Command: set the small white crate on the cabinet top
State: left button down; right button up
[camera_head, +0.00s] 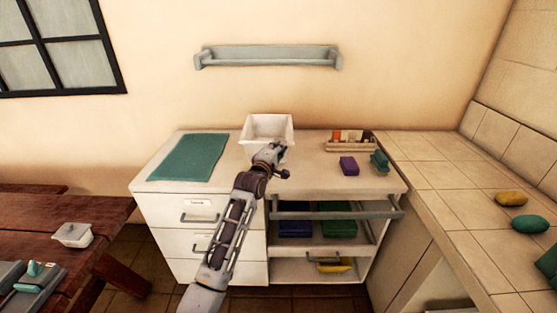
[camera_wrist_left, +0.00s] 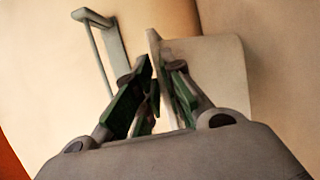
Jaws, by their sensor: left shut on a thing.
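The small white crate (camera_head: 262,122) is upright over the middle of the cabinet top (camera_head: 305,180), right of the green mat. I cannot tell whether its bottom touches the top. My left gripper (camera_head: 272,153) is shut on the crate's near wall and hides part of it. In the left wrist view, the fingers (camera_wrist_left: 160,92) pinch the thin wall of the crate (camera_wrist_left: 210,70) between them. My right gripper is out of view.
A green mat (camera_head: 188,158) lies at the left. A bottle rack (camera_head: 350,147), a purple block (camera_head: 349,165) and a green brush-like thing (camera_head: 380,162) stand at the right. A wall shelf (camera_head: 268,56) hangs above. A white dish (camera_head: 74,234) is on the wooden table (camera_head: 100,212).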

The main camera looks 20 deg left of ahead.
pick_arm(q)
jog(key=shift+f, duration=2.45)
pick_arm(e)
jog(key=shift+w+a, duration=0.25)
pick_arm(q)
jog(key=c, duration=1.5)
grip_release()
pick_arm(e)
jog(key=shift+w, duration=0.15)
